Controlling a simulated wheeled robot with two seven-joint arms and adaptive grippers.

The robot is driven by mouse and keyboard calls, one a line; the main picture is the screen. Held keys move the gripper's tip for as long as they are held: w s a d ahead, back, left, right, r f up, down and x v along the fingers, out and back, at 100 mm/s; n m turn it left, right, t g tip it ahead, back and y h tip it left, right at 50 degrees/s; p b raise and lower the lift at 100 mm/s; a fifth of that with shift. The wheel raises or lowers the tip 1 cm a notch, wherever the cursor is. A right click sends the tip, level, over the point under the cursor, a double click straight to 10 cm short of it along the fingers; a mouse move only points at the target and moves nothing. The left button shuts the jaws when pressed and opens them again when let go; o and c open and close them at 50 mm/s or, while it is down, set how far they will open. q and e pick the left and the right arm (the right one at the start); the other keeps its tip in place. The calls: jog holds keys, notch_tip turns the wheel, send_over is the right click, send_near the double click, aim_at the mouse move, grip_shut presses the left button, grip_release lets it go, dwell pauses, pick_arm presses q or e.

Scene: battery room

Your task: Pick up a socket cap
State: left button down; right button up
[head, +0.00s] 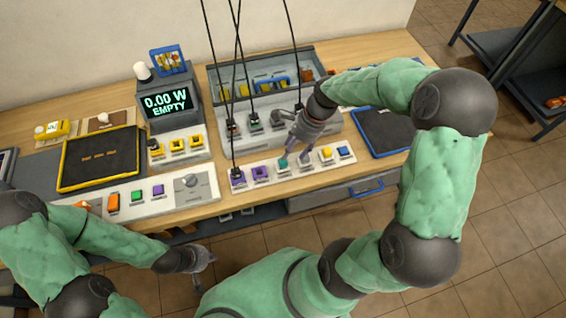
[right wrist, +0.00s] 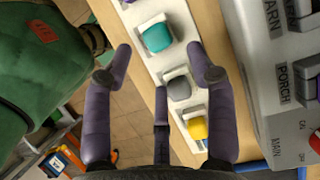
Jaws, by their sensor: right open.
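A white strip (head: 222,190) along the bench's front edge carries colored socket caps. In the head view these include two purple caps (head: 260,172), a teal cap (head: 283,164), a yellow cap (head: 326,153) and a blue cap (head: 344,151). The right wrist view shows the teal cap (right wrist: 157,37), a grey cap (right wrist: 179,88) and the yellow cap (right wrist: 197,128). My right gripper (head: 295,154) is open and empty over the strip, its fingers around the teal and grey caps' line of sight. My left gripper (head: 203,262) is open and empty in front of the bench.
Behind the strip stands a grey panel (right wrist: 275,75) with plugged black cables. A display box (head: 167,103) reads 0.00 W EMPTY. A dark tray (head: 98,158) lies left, a dark blue-edged mat (head: 383,131) right. A clear bin (head: 268,77) stands at the back.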

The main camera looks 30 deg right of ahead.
aim_at(283, 164)
jog(key=b+x, duration=0.1)
jog(key=x, duration=0.3)
jog(key=shift+a+f+b, duration=0.2)
jog(key=shift+f+b, duration=0.1)
jog(key=shift+f, duration=0.05)
jog(key=c, duration=0.9)
jog(key=shift+o, duration=0.2)
jog(key=shift+r, duration=0.1)
